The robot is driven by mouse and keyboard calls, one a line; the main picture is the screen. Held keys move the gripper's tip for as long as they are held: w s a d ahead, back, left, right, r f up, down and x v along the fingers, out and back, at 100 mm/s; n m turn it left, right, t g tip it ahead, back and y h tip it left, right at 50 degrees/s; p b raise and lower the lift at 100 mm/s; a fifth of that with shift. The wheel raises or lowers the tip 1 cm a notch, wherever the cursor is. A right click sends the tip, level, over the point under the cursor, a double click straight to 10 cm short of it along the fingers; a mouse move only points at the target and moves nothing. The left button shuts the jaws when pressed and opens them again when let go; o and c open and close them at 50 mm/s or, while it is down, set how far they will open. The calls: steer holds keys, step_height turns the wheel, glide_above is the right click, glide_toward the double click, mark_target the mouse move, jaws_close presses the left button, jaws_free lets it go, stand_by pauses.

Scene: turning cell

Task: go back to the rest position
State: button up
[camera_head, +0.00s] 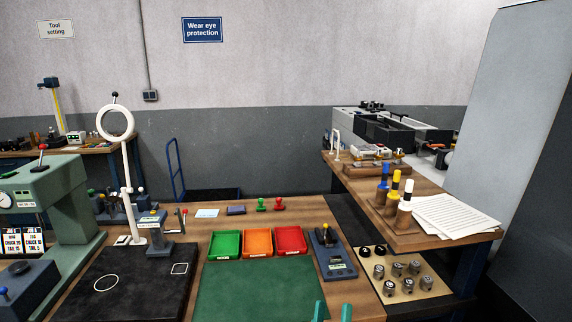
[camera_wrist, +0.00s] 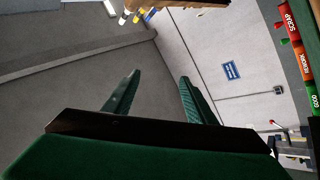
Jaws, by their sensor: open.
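My gripper (camera_wrist: 155,98) shows in the wrist view with its two green fingers spread apart and nothing between them. Beyond the fingers are the grey wall and the blue eye-protection sign (camera_wrist: 231,70). In the head view only the tips of my gripper (camera_head: 333,312) show at the bottom edge, in front of the workbench, to the right of the green mat (camera_head: 255,292). The rest of my arm is out of the head view.
Green (camera_head: 224,245), orange (camera_head: 258,243) and red (camera_head: 290,241) trays stand behind the mat. A blue device (camera_head: 336,262) is right of them. A black mat (camera_head: 130,280) and green press (camera_head: 62,190) are left. Several labelled knobs stand on a board (camera_head: 425,291) at right.

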steer(key=s+a+f+m+g+y, duration=0.1)
steer(key=s+a+f+m+g, duration=0.15)
steer(key=s+a+f, duration=0.45)
steer(key=s+a+f+m+g+y, duration=0.1)
steer(key=s+a+f+m+g, duration=0.15)
steer(key=s+f, duration=0.8)
steer(key=s+f+g+y, duration=0.2)
steer(key=s, duration=0.7)
steer(key=s+f+g+y, duration=0.2)
steer(key=s, duration=0.8)
steer(key=shift+a, duration=0.3)
steer(key=shift+s, duration=0.1)
